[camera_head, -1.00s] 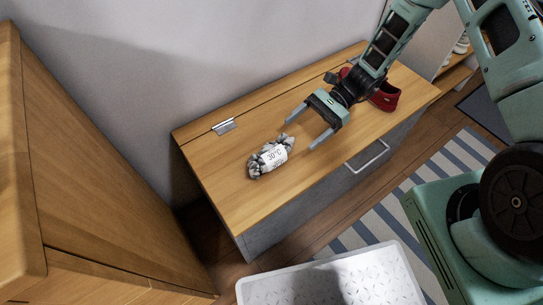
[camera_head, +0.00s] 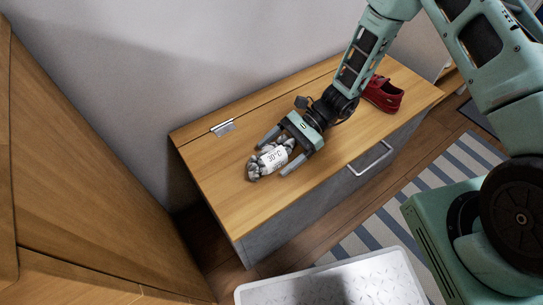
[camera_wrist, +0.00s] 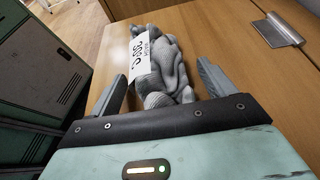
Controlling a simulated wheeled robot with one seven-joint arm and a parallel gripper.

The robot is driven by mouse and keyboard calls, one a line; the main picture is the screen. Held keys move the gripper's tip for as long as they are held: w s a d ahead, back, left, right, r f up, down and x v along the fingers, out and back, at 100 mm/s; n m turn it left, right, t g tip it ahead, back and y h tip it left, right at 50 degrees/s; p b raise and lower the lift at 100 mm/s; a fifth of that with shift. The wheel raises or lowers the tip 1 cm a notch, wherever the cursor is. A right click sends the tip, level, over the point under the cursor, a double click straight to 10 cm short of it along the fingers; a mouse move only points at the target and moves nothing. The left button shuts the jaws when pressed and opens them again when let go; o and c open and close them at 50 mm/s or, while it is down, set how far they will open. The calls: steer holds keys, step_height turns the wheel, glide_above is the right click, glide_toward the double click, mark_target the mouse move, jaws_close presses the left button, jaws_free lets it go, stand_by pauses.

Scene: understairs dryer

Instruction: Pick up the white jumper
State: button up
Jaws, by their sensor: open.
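The white jumper (camera_head: 255,172) is a small grey-white knitted bundle on the wooden chest top, with a white paper band marked "30°C" around it. It also shows in the wrist view (camera_wrist: 168,62). My gripper (camera_head: 272,156) is open, low over the chest top, with one finger on each side of the bundle's near part. In the wrist view my gripper (camera_wrist: 160,88) has the bundle between its fingers, with a gap at each side. I cannot tell whether either finger touches it.
The chest (camera_head: 236,205) has a metal hinge (camera_head: 222,128) at the back and a handle (camera_head: 370,160) in front. Red shoes (camera_head: 383,94) stand at its right end. A wooden cabinet (camera_head: 80,180) stands at left.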

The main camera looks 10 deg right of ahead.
mark_target(278, 146)
steer(key=c, duration=1.1)
steer(key=shift+r, duration=0.15)
steer(key=shift+c, duration=0.2)
step_height(278, 146, up, 10)
steer(key=p, duration=0.3)
